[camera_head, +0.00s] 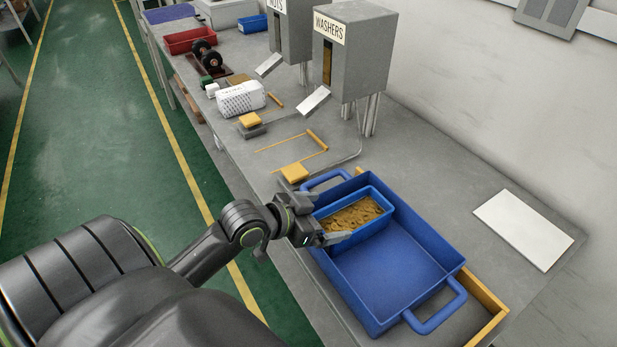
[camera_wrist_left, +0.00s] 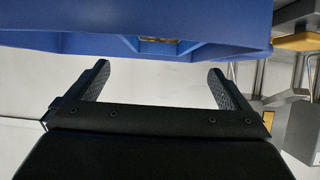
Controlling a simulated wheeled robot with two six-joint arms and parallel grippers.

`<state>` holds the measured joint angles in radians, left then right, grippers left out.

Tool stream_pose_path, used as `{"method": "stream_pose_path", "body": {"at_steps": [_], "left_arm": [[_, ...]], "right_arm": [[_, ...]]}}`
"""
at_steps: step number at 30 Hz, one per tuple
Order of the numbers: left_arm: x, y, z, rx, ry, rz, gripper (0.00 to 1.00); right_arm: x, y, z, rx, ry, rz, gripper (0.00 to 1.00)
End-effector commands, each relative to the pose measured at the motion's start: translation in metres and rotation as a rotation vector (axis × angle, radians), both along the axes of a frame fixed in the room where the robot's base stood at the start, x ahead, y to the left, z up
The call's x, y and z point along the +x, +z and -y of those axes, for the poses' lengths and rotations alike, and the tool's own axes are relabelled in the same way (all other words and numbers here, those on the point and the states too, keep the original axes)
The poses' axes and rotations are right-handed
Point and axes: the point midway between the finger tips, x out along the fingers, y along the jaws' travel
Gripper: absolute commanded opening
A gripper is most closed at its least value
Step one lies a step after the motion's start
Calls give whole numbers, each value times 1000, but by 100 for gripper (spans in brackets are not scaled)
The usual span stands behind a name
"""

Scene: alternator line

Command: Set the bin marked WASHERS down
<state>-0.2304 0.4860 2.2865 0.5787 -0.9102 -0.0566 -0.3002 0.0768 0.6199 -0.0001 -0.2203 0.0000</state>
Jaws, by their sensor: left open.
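A small blue bin (camera_head: 372,228) filled with brownish small parts is inside the left part of a larger blue tray (camera_head: 385,275) with handles. No WASHERS label shows on the bin; that word is on a grey dispenser (camera_head: 360,50) at the back. My left gripper (camera_head: 318,218) is at the bin's left side, its fingers open. In the left wrist view the open fingers (camera_wrist_left: 158,80) have nothing between them, and a blue wall (camera_wrist_left: 135,30) lies just beyond the tips. I cannot tell whether they touch it. My right gripper is out of view.
The tray stands on a grey bench by a yellow-edged frame (camera_head: 487,315). A white plate (camera_head: 523,229) lies to its right. The bench between tray and plate is clear.

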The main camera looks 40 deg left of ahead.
Motion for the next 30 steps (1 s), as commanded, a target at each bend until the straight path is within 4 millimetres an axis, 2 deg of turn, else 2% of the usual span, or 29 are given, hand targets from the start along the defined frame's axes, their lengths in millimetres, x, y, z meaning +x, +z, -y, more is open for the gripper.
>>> {"method": "stream_pose_path", "body": {"at_steps": [3, 10, 30], "left_arm": [[-17, 9, -5, 4, -4, -2, 100], [-35, 20, -12, 2, -1, -1, 100], [-39, 23, -13, -2, -1, 0, 100]], "right_arm": [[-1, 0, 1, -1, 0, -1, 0], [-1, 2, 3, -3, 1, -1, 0], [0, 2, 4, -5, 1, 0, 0]]}}
